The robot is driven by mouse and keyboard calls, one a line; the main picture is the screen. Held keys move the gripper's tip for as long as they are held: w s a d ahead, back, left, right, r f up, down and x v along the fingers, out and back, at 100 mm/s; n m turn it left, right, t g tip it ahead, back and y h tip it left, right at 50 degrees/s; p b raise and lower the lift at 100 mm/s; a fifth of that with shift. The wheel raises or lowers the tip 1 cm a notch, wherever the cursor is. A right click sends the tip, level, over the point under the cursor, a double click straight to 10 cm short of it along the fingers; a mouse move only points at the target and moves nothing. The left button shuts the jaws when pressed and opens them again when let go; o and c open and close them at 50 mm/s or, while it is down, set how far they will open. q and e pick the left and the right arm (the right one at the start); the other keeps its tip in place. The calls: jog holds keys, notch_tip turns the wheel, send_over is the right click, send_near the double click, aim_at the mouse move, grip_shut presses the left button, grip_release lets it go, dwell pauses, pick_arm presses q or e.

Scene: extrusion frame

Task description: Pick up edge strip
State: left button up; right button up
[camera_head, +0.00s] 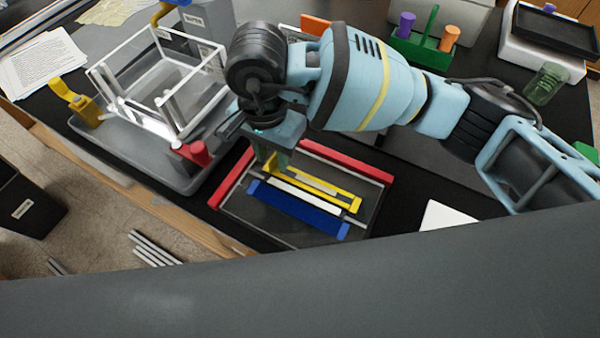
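A dark flat tray (233,207) on the black table holds several coloured strips. A blue strip (297,209) lies nearest, with a white strip (303,198) beside it and a yellow strip (325,190) behind that. Red strips lie along the tray's left side (231,178) and far side (346,162). The view does not show which of these is the edge strip. My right gripper (272,163) points down at the tray's far left part, by the left end of the yellow strip. Its fingertips are small and partly hidden, so contact and opening are unclear. My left gripper is out of view.
A clear-walled frame (163,84) stands on a grey base (130,150) at left, with a yellow clamp (78,103) and a red knob (193,153). A green holder (424,48) with coloured pegs stands at the back. A white card (446,215) lies right of the tray.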

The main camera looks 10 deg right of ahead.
jog(key=shift+f, duration=0.7)
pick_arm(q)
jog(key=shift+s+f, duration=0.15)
pick_arm(e)
jog(key=shift+c, duration=0.4)
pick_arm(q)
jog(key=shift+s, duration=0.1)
pick_arm(e)
grip_shut()
jog(key=shift+r, duration=0.15)
